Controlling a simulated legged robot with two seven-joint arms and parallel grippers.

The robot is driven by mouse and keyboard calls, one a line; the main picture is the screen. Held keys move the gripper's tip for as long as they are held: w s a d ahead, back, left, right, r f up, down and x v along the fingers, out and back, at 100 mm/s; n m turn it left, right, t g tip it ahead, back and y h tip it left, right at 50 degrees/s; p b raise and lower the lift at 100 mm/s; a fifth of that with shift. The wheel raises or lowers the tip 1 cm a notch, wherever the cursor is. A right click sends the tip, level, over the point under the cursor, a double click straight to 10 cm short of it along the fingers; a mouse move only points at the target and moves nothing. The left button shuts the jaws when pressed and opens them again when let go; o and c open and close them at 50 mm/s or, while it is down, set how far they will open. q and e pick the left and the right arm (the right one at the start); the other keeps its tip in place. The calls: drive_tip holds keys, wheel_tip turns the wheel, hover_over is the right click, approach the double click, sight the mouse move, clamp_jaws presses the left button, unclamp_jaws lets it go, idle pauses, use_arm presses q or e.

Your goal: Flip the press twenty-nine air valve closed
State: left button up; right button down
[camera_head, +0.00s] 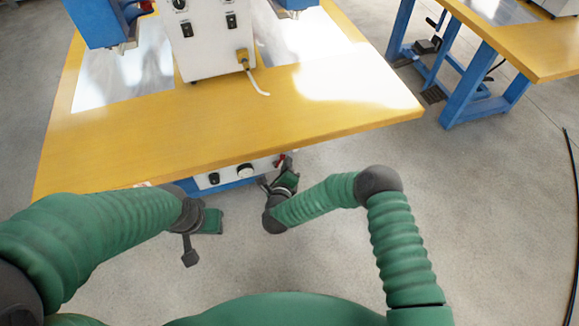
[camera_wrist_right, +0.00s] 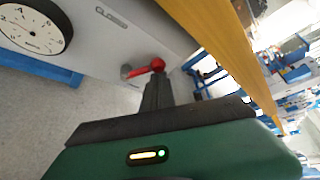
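The air valve has a red lever (camera_wrist_right: 145,69) with a grey metal end, on the white control box (camera_wrist_right: 115,30) under the table. The red lever shows small in the head view (camera_head: 281,160), at the box's right end. My right gripper (camera_head: 282,171) is at the valve. In the right wrist view its dark finger (camera_wrist_right: 157,90) reaches up to the lever and overlaps it; I cannot tell whether they touch. Only one finger outline shows, so its opening is unclear. My left gripper (camera_head: 191,252) hangs below the table's front edge, away from the box; its opening is unclear.
The yellow tabletop (camera_head: 240,128) overhangs the box and carries a white press unit (camera_head: 212,50). Another table (camera_head: 530,50) stands at right. The floor in front is clear.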

drive_tip(key=a+n, duration=0.1)
drive_tip(key=r+n+t+h, duration=0.1)
drive_tip(key=n, duration=0.1)
drive_tip(key=shift+s+a+t+b, duration=0.3)
drive_tip(key=shift+a+b, duration=0.1)
drive_tip(key=shift+a, duration=0.1)
idle(0.5)
